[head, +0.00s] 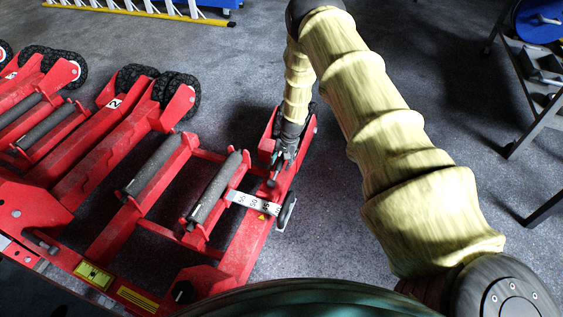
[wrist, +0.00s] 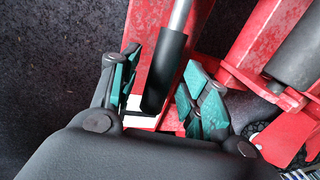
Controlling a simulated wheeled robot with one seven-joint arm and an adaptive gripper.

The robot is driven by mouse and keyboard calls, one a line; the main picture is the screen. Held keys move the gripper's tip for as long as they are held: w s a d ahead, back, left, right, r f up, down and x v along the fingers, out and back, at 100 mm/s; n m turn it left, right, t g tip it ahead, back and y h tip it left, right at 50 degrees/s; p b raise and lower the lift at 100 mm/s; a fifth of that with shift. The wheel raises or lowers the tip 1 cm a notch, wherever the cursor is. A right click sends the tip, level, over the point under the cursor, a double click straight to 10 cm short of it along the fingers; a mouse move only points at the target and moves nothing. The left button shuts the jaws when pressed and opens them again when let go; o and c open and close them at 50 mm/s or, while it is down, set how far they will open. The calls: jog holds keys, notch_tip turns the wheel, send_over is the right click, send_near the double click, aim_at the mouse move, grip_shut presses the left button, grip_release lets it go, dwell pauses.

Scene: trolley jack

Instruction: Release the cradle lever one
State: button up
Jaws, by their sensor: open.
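The cradle lever (wrist: 165,75) is a silver rod with a black grip, lying along a red jack beam in the wrist view. My gripper (wrist: 163,82) has its teal fingers apart, one on each side of the black grip. I see no clear contact between the fingers and the grip. In the head view my gripper (head: 283,155) is low over the right-hand red beam of the nearest jack (head: 255,238). There the lever is small and partly hidden by the gripper.
Other red wheeled jacks (head: 110,120) stand further left. A shelf rack (head: 540,105) stands at the right. Grey floor right of the jack is clear.

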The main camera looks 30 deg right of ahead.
jog(key=shift+c, duration=0.5)
grip_shut()
